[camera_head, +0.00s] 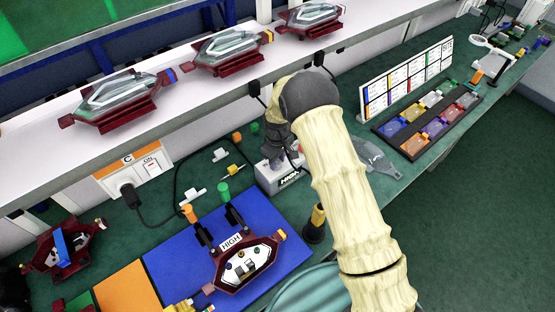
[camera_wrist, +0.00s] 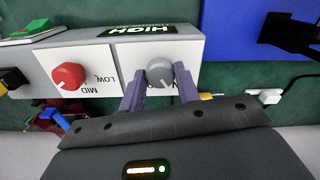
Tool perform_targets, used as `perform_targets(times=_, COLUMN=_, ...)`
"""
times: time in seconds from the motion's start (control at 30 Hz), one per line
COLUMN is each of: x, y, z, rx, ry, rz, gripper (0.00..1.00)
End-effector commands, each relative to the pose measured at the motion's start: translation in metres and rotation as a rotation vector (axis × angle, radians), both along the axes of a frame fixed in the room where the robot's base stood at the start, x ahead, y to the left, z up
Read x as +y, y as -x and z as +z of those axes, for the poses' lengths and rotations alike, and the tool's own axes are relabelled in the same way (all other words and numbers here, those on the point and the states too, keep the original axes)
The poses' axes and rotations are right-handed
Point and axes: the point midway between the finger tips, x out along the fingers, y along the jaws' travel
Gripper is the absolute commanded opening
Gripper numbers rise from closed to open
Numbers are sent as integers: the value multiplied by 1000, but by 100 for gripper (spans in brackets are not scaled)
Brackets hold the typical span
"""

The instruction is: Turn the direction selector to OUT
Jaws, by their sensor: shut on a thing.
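The control box (camera_head: 290,181) is a small light box with a black HIGH display, on the green bench beneath my wrist. In the wrist view, the box (camera_wrist: 105,60) has a red knob (camera_wrist: 68,76) beside printed LOW and MID labels, and a grey knob (camera_wrist: 159,76) with a pale pointer line. My gripper (camera_wrist: 159,70) is shut on the grey knob, one purple finger on each side. The lettering around the grey knob is mostly hidden by the fingers, so its setting cannot be read. In the head view, my wrist covers the knobs.
A clear lens (camera_head: 377,157) and a dark tray of coloured lenses (camera_head: 428,124) lie to the right. A white shelf (camera_head: 190,118) with several lamps runs behind.

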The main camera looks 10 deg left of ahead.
Motion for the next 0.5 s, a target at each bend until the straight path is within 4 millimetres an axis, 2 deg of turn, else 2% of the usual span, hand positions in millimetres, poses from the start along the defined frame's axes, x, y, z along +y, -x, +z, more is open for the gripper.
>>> perform_targets(times=0.27, x=1, y=0, z=-1, rx=-1, ry=-3, rz=-62, gripper=9)
perform_targets(times=0.5, x=1, y=-1, z=-1, rx=-3, ry=-5, rz=-202, gripper=9)
